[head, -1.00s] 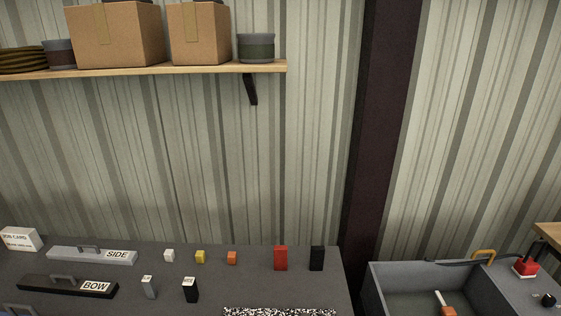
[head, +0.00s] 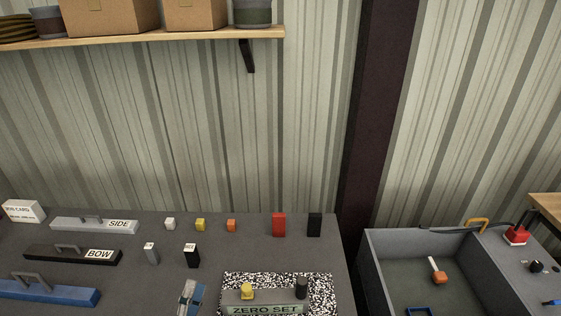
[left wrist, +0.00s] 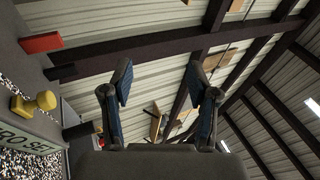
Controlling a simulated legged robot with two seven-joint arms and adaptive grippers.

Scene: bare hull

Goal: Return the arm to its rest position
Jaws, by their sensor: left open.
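My left gripper (head: 190,296) shows at the bottom edge of the head view, over the grey table (head: 130,267), just left of the speckled board. Only its tip end is in the picture there. In the left wrist view its two fingers (left wrist: 160,100) stand wide apart with nothing between them. Behind them are the wall and roof beams. My right gripper is in neither view.
A speckled board (head: 322,281) carries a ZERO SET block (head: 265,309) with yellow and black knobs. Labelled bars, small blocks and a red block (head: 279,225) stand on the table. A grey bin (head: 372,268) is at right; a shelf (head: 150,38) hangs above.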

